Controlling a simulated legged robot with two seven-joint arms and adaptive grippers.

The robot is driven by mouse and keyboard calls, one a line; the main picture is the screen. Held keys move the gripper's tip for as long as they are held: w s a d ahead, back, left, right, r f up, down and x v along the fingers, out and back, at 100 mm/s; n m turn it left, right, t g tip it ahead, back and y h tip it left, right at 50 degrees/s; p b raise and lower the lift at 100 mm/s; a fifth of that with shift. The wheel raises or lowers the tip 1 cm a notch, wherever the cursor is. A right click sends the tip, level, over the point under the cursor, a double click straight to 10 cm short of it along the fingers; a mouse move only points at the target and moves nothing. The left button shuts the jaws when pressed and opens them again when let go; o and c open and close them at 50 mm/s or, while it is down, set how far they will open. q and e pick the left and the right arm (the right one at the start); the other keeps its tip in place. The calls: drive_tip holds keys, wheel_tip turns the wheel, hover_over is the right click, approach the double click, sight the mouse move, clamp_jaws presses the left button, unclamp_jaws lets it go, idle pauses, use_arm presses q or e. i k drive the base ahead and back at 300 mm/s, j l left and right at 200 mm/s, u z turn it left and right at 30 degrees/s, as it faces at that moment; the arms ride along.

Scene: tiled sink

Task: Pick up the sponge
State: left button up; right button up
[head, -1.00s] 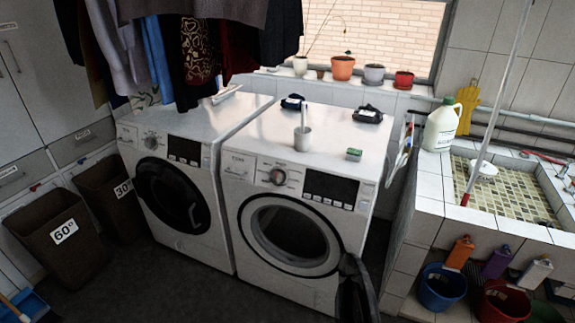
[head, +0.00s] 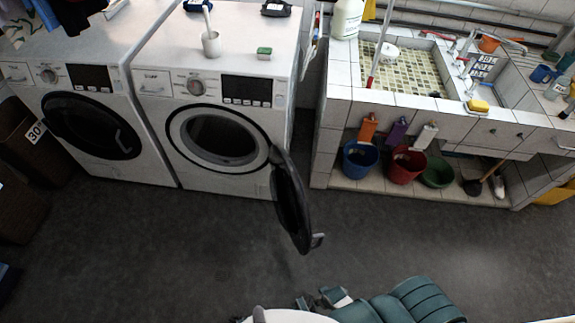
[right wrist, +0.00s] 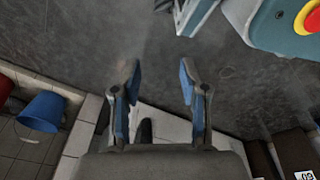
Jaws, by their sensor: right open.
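A yellow sponge (head: 478,106) lies on the tiled front ledge of the sink at the right of the head view. A small green sponge-like block (head: 264,53) lies on top of the right washing machine. My right gripper (right wrist: 160,75) is open and empty in the right wrist view, its two blue-padded fingers apart over the grey floor. Neither sponge shows in that view, and the gripper is far from both. My left gripper is not clearly visible in the head view.
The right washing machine's round door (head: 290,200) stands open into the room. Blue (head: 360,160), red (head: 407,165) and green (head: 437,173) buckets stand under the sink. A stick (head: 381,45) leans in the left basin. The floor (head: 420,240) before the sink is clear.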

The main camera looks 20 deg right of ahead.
sight(266, 54)
drive_tip(key=l+u, duration=0.2)
drive_tip(key=l, duration=0.5)
drive_tip(key=k+l+u, duration=0.2)
drive_tip(key=l, duration=0.5)
drive_tip(key=l+u, duration=0.2)
drive_tip(key=l, duration=0.55)
